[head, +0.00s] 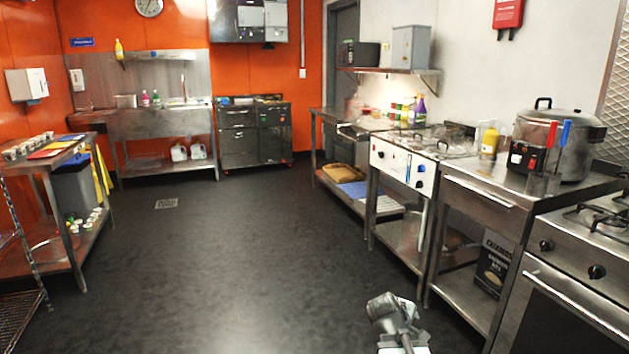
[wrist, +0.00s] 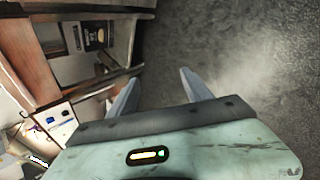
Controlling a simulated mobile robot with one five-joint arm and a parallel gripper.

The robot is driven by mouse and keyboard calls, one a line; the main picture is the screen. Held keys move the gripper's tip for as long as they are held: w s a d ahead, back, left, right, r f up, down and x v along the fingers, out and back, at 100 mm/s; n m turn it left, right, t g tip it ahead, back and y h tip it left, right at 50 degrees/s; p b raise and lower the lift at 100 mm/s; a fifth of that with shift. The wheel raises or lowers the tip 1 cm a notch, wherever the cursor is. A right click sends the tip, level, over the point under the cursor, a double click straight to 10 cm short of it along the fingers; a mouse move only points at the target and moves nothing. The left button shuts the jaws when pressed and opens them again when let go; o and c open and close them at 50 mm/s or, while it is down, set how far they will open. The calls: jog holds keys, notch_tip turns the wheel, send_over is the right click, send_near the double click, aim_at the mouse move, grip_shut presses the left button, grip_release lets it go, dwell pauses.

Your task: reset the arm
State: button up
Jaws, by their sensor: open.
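My gripper (wrist: 158,92) shows in the wrist view with its two grey fingers spread apart. Nothing is between the fingers; the dark floor lies behind them. In the head view my arm (head: 396,322) is at the bottom edge, right of centre, in front of the steel counters. The gripper's fingers cannot be made out there. The wrist view is turned on its side, with the counters at its left.
Steel counters (head: 478,185) with a large pot (head: 565,140) and a cooker (head: 575,290) line the right. A steel table (head: 50,165) stands at the left. A sink (head: 165,120) is at the back. The middle floor (head: 235,240) is clear.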

jog(key=s+a+f+m+g+y, duration=0.3)
jog(key=s+a+m, duration=0.2)
jog(key=s+a, duration=0.15)
jog(key=s+a+f+m+g+y, duration=0.3)
jog(key=s+a+m, duration=0.25)
jog(key=a, duration=0.25)
notch_tip(320, 180, up, 29)
jog(key=w+p, duration=0.1)
jog(key=p, duration=2.7)
jog(key=shift+d+f+p, duration=0.15)
jog(key=shift+d+p, duration=0.15)
jog(key=shift+p, duration=0.05)
jog(key=shift+w, duration=0.1)
